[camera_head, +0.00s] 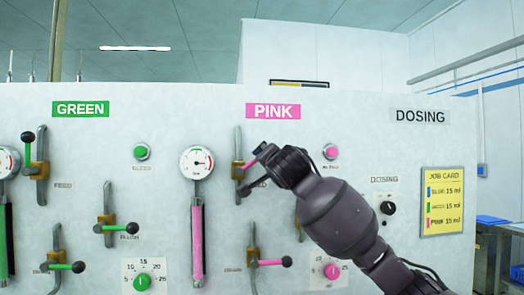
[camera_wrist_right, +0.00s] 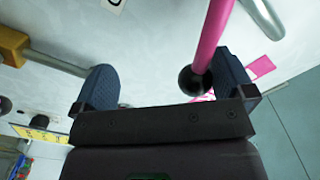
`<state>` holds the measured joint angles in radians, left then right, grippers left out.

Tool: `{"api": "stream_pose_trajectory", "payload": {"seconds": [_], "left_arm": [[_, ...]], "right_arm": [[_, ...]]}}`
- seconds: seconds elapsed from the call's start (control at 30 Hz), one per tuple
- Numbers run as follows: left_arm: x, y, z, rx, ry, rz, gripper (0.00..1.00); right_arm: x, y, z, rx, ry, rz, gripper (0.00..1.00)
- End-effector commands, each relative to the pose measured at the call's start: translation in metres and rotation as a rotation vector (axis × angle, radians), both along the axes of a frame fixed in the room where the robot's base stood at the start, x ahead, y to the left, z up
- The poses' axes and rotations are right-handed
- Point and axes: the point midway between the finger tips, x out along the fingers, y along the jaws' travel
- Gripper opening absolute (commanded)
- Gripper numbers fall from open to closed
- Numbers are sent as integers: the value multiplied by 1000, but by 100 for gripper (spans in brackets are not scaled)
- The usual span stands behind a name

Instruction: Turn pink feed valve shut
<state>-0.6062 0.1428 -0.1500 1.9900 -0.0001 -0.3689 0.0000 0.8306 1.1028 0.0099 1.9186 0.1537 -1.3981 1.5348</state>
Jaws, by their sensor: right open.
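The pink feed valve has a brass body (camera_head: 240,171) on a vertical grey pipe, left of and below the PINK sign. Its pink lever (camera_head: 251,163) points right and slightly up from the body; its outer end is hidden behind my right gripper (camera_head: 254,168). In the right wrist view the pink lever (camera_wrist_right: 214,32) ends in a black ball knob (camera_wrist_right: 194,81). The knob lies between the open fingers of my right gripper (camera_wrist_right: 167,82), close to the right-hand finger; I cannot tell whether they touch. My left gripper is not in view.
A pressure gauge (camera_head: 197,162) above a pink column (camera_head: 197,240) stands left of the valve. A round pink button (camera_head: 330,151) is to the right. Another pink lever (camera_head: 271,262) and a pink dial (camera_head: 332,271) are below. A yellow job card (camera_head: 442,201) hangs far right.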

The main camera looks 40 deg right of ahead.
Motion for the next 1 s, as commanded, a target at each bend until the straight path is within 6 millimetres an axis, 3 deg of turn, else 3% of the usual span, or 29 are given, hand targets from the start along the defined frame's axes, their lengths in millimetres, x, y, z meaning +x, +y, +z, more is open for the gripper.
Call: {"api": "stream_pose_trajectory", "payload": {"seconds": [0.73,1.0], "left_arm": [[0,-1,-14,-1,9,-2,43],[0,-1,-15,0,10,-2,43]], "right_arm": [[-1,-4,-35,1,4,0,100],[-2,-4,-37,1,5,1,100]]}}
